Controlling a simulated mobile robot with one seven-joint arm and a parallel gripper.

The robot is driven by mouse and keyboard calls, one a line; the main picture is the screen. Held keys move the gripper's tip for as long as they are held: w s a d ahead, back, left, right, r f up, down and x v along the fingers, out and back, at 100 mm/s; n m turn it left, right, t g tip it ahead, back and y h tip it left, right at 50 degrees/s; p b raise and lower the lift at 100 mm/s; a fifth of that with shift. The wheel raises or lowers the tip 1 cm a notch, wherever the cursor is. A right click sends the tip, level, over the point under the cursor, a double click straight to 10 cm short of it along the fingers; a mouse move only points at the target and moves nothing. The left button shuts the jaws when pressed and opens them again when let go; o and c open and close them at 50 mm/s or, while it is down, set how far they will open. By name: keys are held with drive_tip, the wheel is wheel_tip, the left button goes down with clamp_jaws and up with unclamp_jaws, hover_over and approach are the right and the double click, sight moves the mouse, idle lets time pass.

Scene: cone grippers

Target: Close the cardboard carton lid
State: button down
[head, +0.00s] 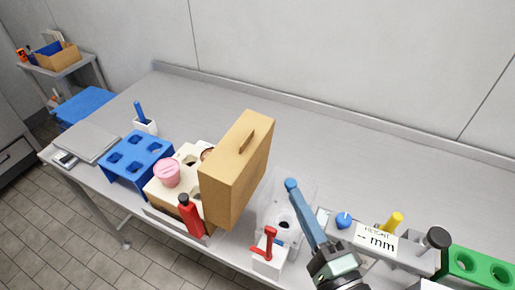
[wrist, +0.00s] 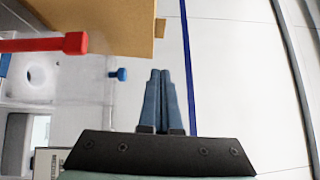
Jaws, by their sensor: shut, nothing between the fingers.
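A tan cardboard-coloured box (head: 232,178) stands tall on the table, with a small raised tab on its sloping top face. I take it to be the carton; I cannot clearly tell lid from body. In the wrist view a tan panel (wrist: 105,25) fills the upper left, its right edge just left of my fingers' line. My gripper (head: 291,184) has blue fingers pressed together, empty, to the right of the box and apart from it. The shut fingers also show in the wrist view (wrist: 160,75). The box's far side is hidden.
A red-handled white fixture (head: 268,262) and a clear stand are left of my arm. A red bottle (head: 191,216), pink cup (head: 167,172) and blue rack (head: 137,158) are left of the box. A green rack (head: 478,267) is right. The back of the table is clear.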

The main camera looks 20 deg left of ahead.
drive_tip(key=p, duration=0.4)
approach(250, 136)
drive_tip(key=w, duration=0.4)
drive_tip(key=shift+w+r, duration=0.1)
drive_tip(key=shift+a+p, duration=0.65)
drive_tip(key=shift+a, duration=1.35)
drive_tip(key=shift+w+r, duration=0.1)
